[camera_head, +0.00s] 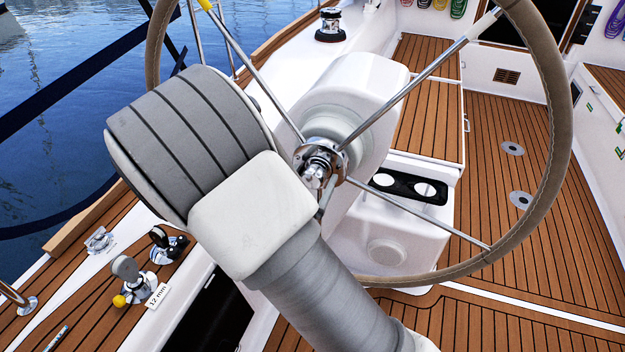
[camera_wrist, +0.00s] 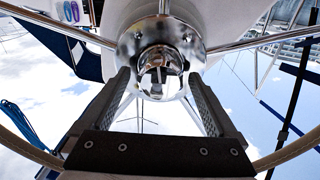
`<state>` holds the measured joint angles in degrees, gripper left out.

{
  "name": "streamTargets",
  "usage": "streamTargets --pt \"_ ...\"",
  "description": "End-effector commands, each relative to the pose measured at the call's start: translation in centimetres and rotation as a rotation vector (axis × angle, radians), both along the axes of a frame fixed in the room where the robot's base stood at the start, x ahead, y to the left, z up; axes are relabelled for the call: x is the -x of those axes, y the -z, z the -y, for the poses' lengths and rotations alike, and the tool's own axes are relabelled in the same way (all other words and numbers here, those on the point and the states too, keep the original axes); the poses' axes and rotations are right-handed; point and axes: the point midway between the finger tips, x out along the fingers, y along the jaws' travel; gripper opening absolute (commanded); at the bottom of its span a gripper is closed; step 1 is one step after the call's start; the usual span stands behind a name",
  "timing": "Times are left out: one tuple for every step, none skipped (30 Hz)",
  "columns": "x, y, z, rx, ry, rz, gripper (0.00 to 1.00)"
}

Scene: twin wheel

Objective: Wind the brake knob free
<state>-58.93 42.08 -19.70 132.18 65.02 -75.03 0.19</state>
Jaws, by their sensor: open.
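The brake knob (camera_wrist: 160,78) is a shiny chrome piece at the centre of the steering wheel's hub (camera_wrist: 150,45). In the wrist view it lies straight ahead, between the tips of my gripper (camera_wrist: 159,76). The two dark, ridged fingers are open, one to each side of the knob, with a visible gap on both sides. I cannot tell how far the tips reach along it. In the head view the knob (camera_head: 318,172) shows just past my pale wrist, and most of my gripper is hidden behind my arm.
The leather-covered wheel rim (camera_head: 562,130) and thin metal spokes (camera_head: 415,82) surround the hub. The white pedestal (camera_head: 350,85) stands behind it. Winch and line fittings (camera_head: 130,280) are at lower left. Teak deck (camera_head: 500,200) lies open on the right.

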Motion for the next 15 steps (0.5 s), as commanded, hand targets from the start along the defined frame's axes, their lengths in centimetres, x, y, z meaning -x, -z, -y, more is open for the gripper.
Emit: streamTargets --pt "-0.25 0.02 0.07 0.000 0.000 0.000 0.94" --pt "-0.35 0.01 0.09 0.000 -0.001 0.000 0.94" --pt "-0.43 -0.01 0.11 0.000 -0.001 0.000 0.94" --pt "-0.46 -0.02 0.13 0.000 -0.001 0.000 0.94" --pt "-0.47 -0.03 0.13 0.000 -0.001 0.000 0.94" --pt "-0.48 -0.04 0.13 0.000 -0.001 0.000 0.94" --pt "-0.47 -0.04 0.13 0.000 -0.001 0.000 0.94" --pt "-0.47 -0.04 0.13 0.000 -0.001 0.000 0.94" --pt "-0.46 -0.04 0.14 0.000 -0.001 0.000 0.94" --pt "-0.46 -0.04 0.14 0.000 -0.001 0.000 0.94" --pt "-0.45 -0.03 0.13 0.000 -0.001 0.000 0.90" --pt "-0.45 -0.03 0.13 0.000 -0.001 0.000 0.83" --pt "-0.45 -0.03 0.13 0.000 -0.001 0.000 0.78" --pt "-0.44 -0.03 0.13 0.000 -0.001 0.000 0.72" --pt "-0.44 -0.03 0.14 0.000 -0.001 0.000 0.65"
